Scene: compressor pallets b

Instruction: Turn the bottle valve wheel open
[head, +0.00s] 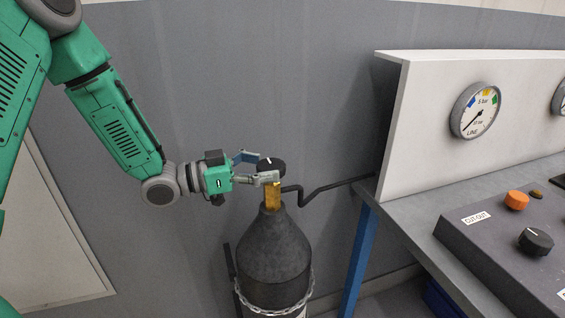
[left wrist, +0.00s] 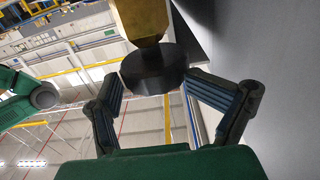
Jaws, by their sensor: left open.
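The valve wheel (head: 271,164) is a black round knob with a white mark, on a brass valve (head: 269,195) atop a dark grey gas bottle (head: 274,250). My left gripper (head: 262,167) is at the wheel, its fingers apart. In the left wrist view the black wheel (left wrist: 154,70) lies just beyond the open fingertips (left wrist: 155,84), with the brass valve body (left wrist: 143,18) above it in the picture. I cannot tell whether a finger touches the wheel. My right gripper is not in view.
A dark pipe (head: 315,194) runs from the valve to the white panel (head: 420,130) on the right. The panel has a gauge (head: 475,110). A console with knobs (head: 536,241) sits on the bench. A chain (head: 275,308) circles the bottle. A grey wall stands close behind.

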